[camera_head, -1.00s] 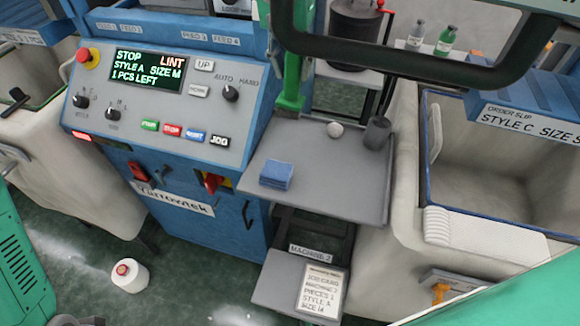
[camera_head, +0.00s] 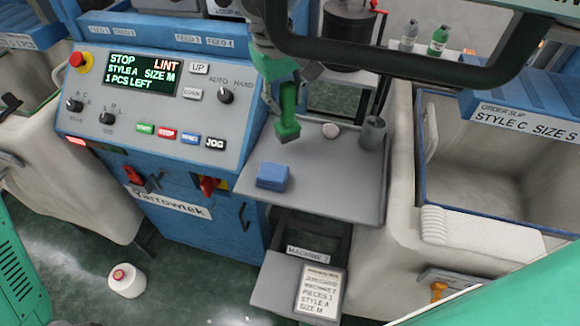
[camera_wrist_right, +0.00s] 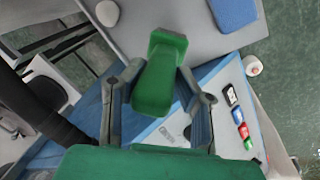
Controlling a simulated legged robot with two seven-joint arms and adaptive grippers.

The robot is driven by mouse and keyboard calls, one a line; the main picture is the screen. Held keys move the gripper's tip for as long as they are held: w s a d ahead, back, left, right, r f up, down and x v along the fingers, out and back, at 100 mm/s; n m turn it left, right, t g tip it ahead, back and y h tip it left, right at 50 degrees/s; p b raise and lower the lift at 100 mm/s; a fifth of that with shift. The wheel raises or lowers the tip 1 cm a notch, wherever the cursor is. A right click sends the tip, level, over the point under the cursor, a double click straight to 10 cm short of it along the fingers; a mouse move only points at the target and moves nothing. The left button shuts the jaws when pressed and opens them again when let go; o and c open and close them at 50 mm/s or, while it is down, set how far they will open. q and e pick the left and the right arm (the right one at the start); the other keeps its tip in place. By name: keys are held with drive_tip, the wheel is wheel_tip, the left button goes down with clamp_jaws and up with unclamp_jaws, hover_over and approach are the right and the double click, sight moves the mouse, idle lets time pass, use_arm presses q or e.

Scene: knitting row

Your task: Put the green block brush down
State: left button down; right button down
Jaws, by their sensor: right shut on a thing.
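The green block brush (camera_head: 287,113) hangs over the back left part of the grey shelf (camera_head: 330,197) of the machine. Its lower end is close to the shelf top; I cannot tell whether it touches. My right gripper (camera_head: 278,92) is shut on the brush from above. In the right wrist view the brush (camera_wrist_right: 160,75) sits between the two fingers of that gripper (camera_wrist_right: 157,95). My left gripper is not in view.
A blue block (camera_head: 273,175) lies at the shelf's front left. The shelf's middle and front right are clear. A control panel (camera_head: 150,95) rises on the left, and a dark bar (camera_head: 400,62) crosses above.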

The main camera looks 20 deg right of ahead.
sight(286, 114)
wheel_tip(286, 114, down, 3)
drive_tip(key=shift+d+f, duration=0.1)
drive_tip(key=shift+s+f+p, duration=0.1)
drive_tip(key=shift+f+p, duration=0.2)
drive_tip(key=c, duration=1.2)
unclamp_jaws()
